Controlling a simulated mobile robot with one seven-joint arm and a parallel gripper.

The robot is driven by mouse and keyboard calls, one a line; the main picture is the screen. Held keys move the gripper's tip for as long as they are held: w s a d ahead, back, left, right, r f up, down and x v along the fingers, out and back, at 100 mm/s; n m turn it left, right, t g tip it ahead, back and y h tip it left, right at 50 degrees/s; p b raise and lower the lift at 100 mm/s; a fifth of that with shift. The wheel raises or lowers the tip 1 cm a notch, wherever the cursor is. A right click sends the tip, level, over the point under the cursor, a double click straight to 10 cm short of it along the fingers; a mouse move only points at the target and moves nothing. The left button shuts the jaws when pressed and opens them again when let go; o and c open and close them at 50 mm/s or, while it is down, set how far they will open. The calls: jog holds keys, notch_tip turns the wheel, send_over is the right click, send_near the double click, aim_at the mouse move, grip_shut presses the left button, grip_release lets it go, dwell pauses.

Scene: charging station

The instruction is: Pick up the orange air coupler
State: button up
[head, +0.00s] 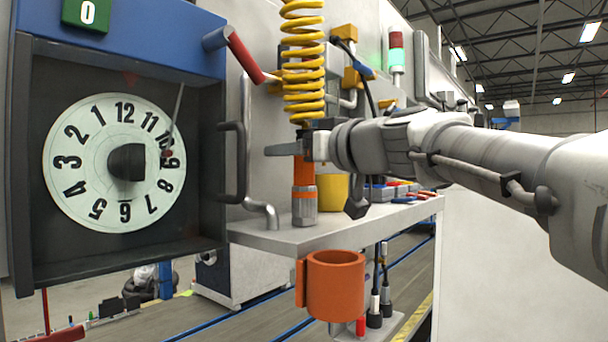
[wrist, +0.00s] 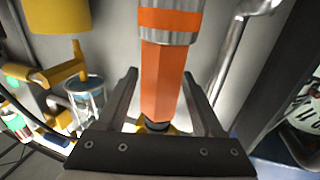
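The orange air coupler (head: 304,172) hangs upright at the lower end of a yellow coiled hose (head: 303,70). It has an orange body and a silver metal lower end with an orange band. My gripper (head: 290,150) is at the coupler's upper part, with a dark finger crossing in front of it in the head view. In the wrist view, the coupler (wrist: 163,82) lies between the two fingers of my gripper (wrist: 160,75). The fingers are open, one on each side, with a narrow gap visible at the left finger. The far finger is hidden in the head view.
A grey shelf (head: 300,236) lies below, with an orange cup-like holder (head: 336,285) on its front edge. A dial timer box (head: 115,160) with a black handle stands at left. A yellow cup (head: 332,190) and tools sit behind the coupler.

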grip_shut()
jog(key=shift+r, duration=0.2)
